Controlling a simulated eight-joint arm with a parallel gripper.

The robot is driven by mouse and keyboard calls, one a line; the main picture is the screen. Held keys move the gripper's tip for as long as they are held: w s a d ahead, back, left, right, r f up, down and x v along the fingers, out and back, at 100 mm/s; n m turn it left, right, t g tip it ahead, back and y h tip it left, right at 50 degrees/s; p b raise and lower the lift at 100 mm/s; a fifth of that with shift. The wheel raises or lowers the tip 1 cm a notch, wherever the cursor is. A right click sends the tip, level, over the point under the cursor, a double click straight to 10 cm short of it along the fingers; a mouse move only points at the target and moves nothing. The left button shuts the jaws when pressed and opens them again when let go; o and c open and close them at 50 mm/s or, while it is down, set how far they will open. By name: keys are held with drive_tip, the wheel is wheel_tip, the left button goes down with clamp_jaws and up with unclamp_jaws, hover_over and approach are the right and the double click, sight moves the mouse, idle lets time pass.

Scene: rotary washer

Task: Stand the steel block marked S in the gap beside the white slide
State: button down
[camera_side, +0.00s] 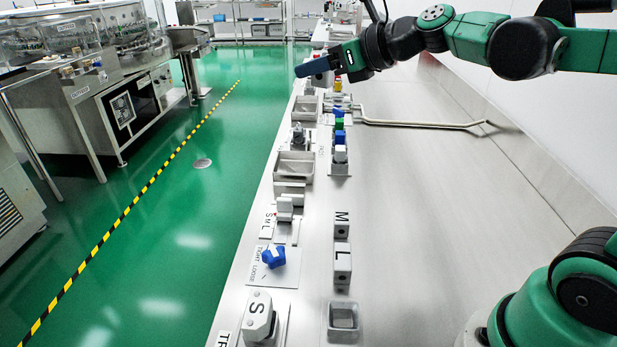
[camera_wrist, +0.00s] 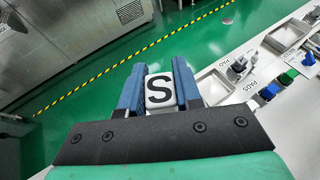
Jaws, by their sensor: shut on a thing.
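My gripper (camera_wrist: 158,76) is shut on the steel block marked S (camera_wrist: 160,92), its black letter facing the wrist camera between the two blue fingers. In the side view my gripper (camera_side: 311,67) is raised over the far part of the bench, and the held block cannot be made out clearly. A white piece on a rail (camera_side: 285,206), beside an S M L label, looks like the white slide. The gap beside it is too small to judge. Another pale piece marked S (camera_side: 258,312) stands at the front left of the bench.
Blocks marked M (camera_side: 342,226) and L (camera_side: 342,262) stand near a grey open-topped holder (camera_side: 343,318). A blue knob (camera_side: 274,257) sits on a TIGHT LOOSE plate. Metal trays (camera_side: 294,166) and a bent rail (camera_side: 420,124) lie farther back. The bench's right side is mostly clear.

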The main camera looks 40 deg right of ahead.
drive_tip(key=shift+w+d+r, duration=0.1)
drive_tip(key=shift+d, duration=0.2)
drive_tip(key=w+d+f+m+h, duration=0.2)
drive_tip(key=w+d, duration=0.1)
drive_tip(key=d, duration=1)
drive_tip(key=m+h, duration=0.2)
hover_over(394, 166)
drive_tip(key=shift+t, duration=0.3)
wheel_tip(394, 166, down, 20)
drive_tip(key=shift+a+f, duration=0.1)
drive_tip(key=shift+f, duration=2.3)
drive_tip(key=shift+f, duration=0.1)
drive_tip(key=c, duration=0.6)
unclamp_jaws()
